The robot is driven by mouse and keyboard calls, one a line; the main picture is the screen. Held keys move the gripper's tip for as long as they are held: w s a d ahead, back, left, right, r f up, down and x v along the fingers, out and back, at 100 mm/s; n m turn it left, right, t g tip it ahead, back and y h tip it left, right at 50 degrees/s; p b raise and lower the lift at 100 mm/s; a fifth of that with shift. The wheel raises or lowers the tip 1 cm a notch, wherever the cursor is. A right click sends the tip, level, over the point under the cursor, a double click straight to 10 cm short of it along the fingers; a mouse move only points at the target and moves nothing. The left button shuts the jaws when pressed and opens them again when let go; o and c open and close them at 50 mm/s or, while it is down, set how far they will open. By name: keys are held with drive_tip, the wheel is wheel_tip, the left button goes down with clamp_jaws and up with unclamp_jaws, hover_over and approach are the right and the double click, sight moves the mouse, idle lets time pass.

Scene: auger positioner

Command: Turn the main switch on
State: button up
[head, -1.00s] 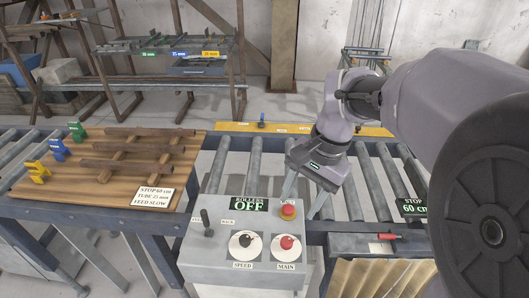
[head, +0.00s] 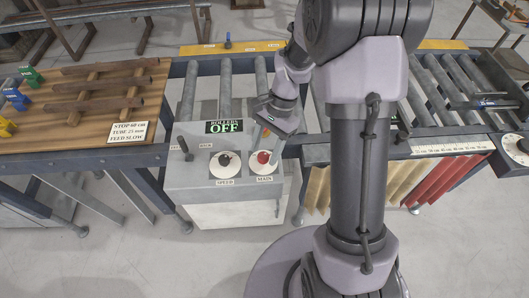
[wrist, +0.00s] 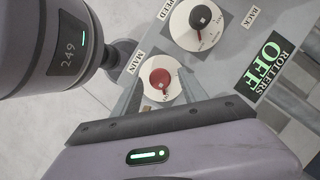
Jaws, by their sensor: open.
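The main switch (head: 263,158) is a red knob on a round white dial, at the right of the grey control box (head: 180,180). It also shows in the wrist view (wrist: 160,79), beside its MAIN label. My gripper (head: 266,141) is over the right part of the box, close to the main switch. Its jaws are open and empty, with the knob between them as seen in the wrist view. I cannot tell whether they touch the knob or how far above it they are. The display (head: 224,127) reads ROLLERS OFF.
A black speed knob (head: 224,159) sits left of the main switch, and a black lever (head: 184,148) stands further left. A wooden board with tubes (head: 90,95) is at the left. Roller tracks (head: 228,85) run behind the box. My arm hides the area right of it.

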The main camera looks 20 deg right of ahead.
drive_tip(key=shift+s+a+f, duration=0.1)
drive_tip(key=shift+a+f, duration=0.05)
drive_tip(key=shift+f, duration=0.25)
clamp_jaws()
